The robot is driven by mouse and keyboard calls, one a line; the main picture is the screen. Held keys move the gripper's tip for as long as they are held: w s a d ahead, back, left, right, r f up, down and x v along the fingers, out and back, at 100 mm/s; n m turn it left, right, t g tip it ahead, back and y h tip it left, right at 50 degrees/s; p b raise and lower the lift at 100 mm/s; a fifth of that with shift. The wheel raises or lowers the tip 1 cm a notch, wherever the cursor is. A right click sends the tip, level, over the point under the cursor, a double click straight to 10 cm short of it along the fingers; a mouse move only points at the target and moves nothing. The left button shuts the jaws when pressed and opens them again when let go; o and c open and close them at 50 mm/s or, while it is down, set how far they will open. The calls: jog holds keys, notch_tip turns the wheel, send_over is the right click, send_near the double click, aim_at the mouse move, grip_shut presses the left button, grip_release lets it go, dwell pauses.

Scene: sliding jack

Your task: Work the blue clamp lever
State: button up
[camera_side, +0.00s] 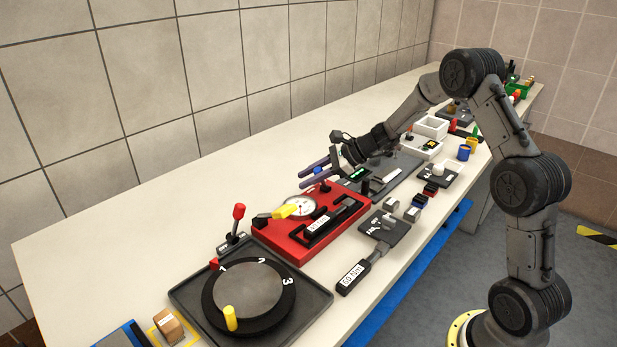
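My gripper (305,176) reaches left over the middle of the bench, just above the far edge of the red panel. A small bright blue piece (317,170) shows between the fingers and may be the knob of the blue clamp lever. I cannot tell whether the fingers touch it. The rest of the lever and its base are hidden or too small to make out.
The red panel (270,234) with a gauge and a yellow handle lies in front. A grey plate (403,168) sits under my wrist. A round numbered dial (250,288), a red-knobbed lever (238,212) and a black-handled tool (352,278) are nearer.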

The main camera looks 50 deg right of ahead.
jog(key=o, duration=0.5)
jog(key=shift+c, duration=0.2)
jog(key=v, duration=1.3)
jog(key=shift+s+r, duration=0.3)
